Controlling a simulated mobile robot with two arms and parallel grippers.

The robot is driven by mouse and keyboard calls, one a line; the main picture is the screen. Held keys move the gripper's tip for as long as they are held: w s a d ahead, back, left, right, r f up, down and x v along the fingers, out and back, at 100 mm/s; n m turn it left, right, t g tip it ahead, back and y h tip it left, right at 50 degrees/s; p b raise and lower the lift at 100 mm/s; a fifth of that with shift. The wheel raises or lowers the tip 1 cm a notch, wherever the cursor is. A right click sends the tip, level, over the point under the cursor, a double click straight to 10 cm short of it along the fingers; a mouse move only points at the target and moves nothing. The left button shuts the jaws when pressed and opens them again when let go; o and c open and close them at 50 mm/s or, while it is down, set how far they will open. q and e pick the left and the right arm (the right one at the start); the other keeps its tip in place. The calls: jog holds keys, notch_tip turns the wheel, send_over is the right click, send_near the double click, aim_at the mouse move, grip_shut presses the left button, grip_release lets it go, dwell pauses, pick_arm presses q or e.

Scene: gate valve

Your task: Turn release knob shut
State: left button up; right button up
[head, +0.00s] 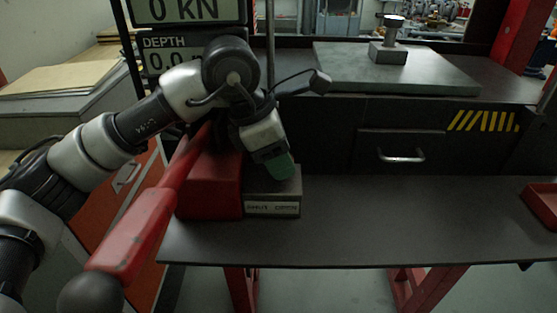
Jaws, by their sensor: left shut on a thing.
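A grey block (272,190) stands on the dark bench beside a red pump body (211,186). Its front label (272,208) reads SHUT at left and OPEN at right. My left gripper (278,163) points down over the top of the block, just right of the red body. It is shut on the release knob, which it mostly hides. A green part shows at the gripper's tip; I cannot tell whether it is knob or finger. The knob's angle cannot be seen. My right gripper is not in view.
A long red lever (145,228) with a dark ball end slopes toward me at left. Display panels (180,45) stand behind my left arm. A grey plate (395,68) with a metal post is at the back. The bench top (400,215) to the right is clear up to a red tray (543,205).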

pick_arm(q)
jog(key=shift+m, duration=0.3)
jog(key=o, duration=0.9)
jog(key=shift+o, duration=0.2)
jog(key=v, duration=1)
jog(key=shift+r+b, duration=0.35)
jog(key=shift+r, duration=0.05)
jog(key=shift+w, duration=0.15)
